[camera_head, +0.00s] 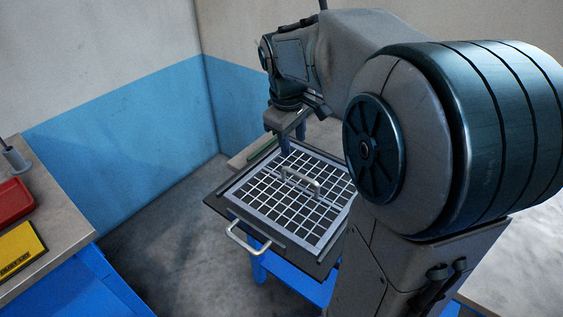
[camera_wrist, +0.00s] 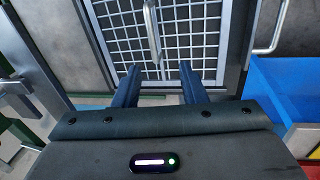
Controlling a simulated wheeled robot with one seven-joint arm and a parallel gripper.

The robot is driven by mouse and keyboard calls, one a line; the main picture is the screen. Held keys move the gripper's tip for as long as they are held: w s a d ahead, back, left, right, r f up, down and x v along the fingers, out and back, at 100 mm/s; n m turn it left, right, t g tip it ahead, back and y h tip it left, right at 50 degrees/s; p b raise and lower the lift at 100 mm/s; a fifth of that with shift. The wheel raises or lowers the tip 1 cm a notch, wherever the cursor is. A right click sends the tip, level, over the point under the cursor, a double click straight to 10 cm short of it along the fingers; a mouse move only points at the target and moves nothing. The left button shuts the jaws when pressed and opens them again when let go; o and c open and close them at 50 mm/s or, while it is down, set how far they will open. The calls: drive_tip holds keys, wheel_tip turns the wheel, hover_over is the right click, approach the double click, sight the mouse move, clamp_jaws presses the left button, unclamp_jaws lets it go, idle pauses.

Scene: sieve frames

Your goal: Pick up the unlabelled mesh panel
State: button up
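A mesh panel (camera_head: 240,203) with a pale frame and square grid lies flat on a dark tray (camera_head: 226,208); I see no label on it. A metal bar handle (camera_head: 300,181) stands up from its middle. In the wrist view the mesh panel (camera_wrist: 222,45) fills the upper middle, with its handle (camera_wrist: 153,38) upright in the picture. My gripper (camera_wrist: 159,68) is open and empty, its two blue fingers spread. The handle's near end appears between and just beyond the fingertips, apart from them. In the head view my gripper (camera_head: 292,146) is above the panel's far edge.
A second bar handle (camera_head: 247,243) sticks out from the tray's near left side. A blue stand (camera_head: 300,284) is underneath. At left, a table (camera_head: 68,222) holds a red tray (camera_head: 12,200) and a yellow box (camera_head: 20,250). Bare floor lies between.

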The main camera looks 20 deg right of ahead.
drive_tip(key=w, duration=0.1)
hover_over(299, 175)
drive_tip(key=a, duration=0.1)
wheel_tip(299, 175, down, 8)
drive_tip(key=shift+n, duration=0.4)
drive_tip(key=shift+d+f, duration=0.2)
drive_tip(key=shift+f, duration=0.65)
drive_tip(key=shift+d+f, duration=0.15)
drive_tip(key=shift+f, duration=0.75)
drive_tip(key=shift+d+f, duration=0.2)
drive_tip(key=shift+f, duration=0.65)
drive_tip(key=shift+c, duration=0.4)
clamp_jaws()
drive_tip(key=shift+r, duration=0.1)
